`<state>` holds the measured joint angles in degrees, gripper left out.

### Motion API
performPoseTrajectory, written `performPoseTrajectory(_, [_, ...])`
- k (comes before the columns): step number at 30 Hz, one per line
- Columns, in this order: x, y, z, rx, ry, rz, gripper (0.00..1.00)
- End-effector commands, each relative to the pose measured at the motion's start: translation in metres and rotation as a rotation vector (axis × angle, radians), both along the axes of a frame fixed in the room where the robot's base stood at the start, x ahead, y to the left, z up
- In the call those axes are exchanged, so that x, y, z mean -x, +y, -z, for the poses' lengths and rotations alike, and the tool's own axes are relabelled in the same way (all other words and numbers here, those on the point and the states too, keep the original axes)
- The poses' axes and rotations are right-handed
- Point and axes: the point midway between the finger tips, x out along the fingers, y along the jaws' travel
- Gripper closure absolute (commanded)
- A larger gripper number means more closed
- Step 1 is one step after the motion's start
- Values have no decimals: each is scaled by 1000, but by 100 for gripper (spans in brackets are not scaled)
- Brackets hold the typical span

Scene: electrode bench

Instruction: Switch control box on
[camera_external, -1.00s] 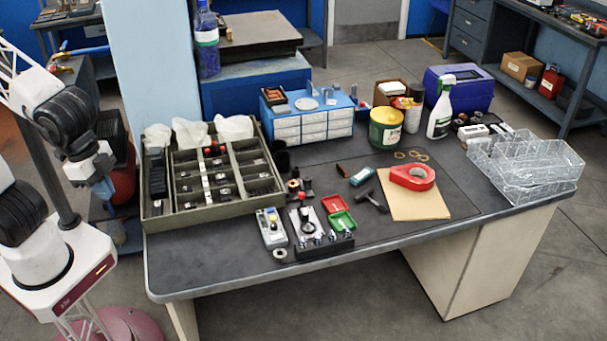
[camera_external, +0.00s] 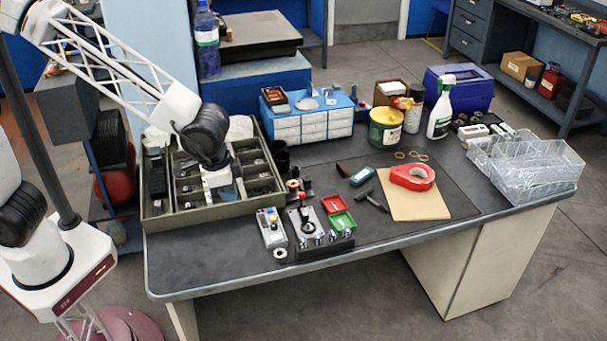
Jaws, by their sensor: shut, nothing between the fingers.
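A small grey control box (camera_external: 273,236) with coloured knobs or buttons on its top stands near the front edge of the bench. I cannot make out its switch position. My gripper (camera_external: 229,194) points down over the right part of the grey-green compartment tray, left of and behind the control box, and apart from it. It is shut and empty, though its fingertips are small and blurred here. My arm hides part of the tray.
The compartment tray (camera_external: 186,207) stands left of the box. A dark fixture (camera_external: 316,246) with a lever and several silver knobs sits just right of the box. The bench's front left (camera_external: 200,262) is clear.

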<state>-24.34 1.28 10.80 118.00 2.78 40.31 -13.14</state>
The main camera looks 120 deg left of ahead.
Motion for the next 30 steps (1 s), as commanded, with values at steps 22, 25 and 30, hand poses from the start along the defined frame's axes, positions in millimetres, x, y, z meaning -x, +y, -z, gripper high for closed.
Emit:
performPoseTrajectory(22, [-39,114,78,8,12,-168,100])
performPoseTrajectory(25, [-39,114,78,8,12,-167,100])
performPoseTrajectory(30, [-39,113,78,8,12,-167,100])
